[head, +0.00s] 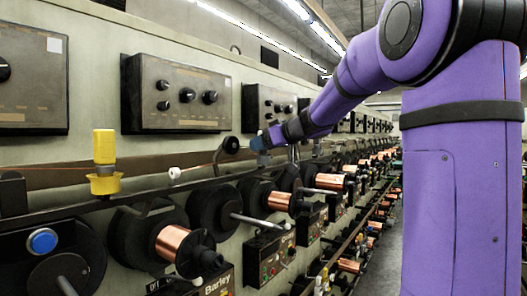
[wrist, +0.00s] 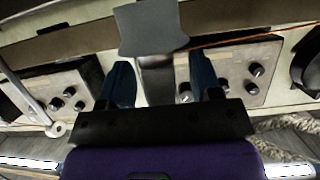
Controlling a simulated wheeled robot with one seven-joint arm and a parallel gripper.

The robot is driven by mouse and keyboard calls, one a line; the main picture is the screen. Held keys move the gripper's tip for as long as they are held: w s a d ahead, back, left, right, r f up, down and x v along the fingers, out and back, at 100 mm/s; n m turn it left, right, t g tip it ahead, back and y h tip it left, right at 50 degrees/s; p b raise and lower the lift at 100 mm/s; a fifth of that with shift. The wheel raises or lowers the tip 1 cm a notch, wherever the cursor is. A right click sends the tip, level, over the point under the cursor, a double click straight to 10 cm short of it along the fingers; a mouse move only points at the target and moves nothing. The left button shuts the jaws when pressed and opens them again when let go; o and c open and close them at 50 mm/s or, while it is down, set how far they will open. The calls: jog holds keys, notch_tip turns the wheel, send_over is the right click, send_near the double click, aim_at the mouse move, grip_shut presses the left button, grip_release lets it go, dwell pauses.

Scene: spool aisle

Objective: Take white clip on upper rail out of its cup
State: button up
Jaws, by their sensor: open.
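Contact cannot be told. In the head view my gripper (head: 263,142) is at the upper rail, and the clip cannot be made out there.
A yellow clip (head: 104,146) sits in a yellow cup (head: 104,184) on the left of the rail. A white ball (head: 174,173) and a black roller (head: 231,145) are left of my gripper. Copper spools (head: 180,243) line the machine below. The aisle floor (head: 384,262) looks clear.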

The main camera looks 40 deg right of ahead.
jog(key=c, duration=1)
jog(key=shift+r, duration=0.1)
notch_tip(320, 180, up, 28)
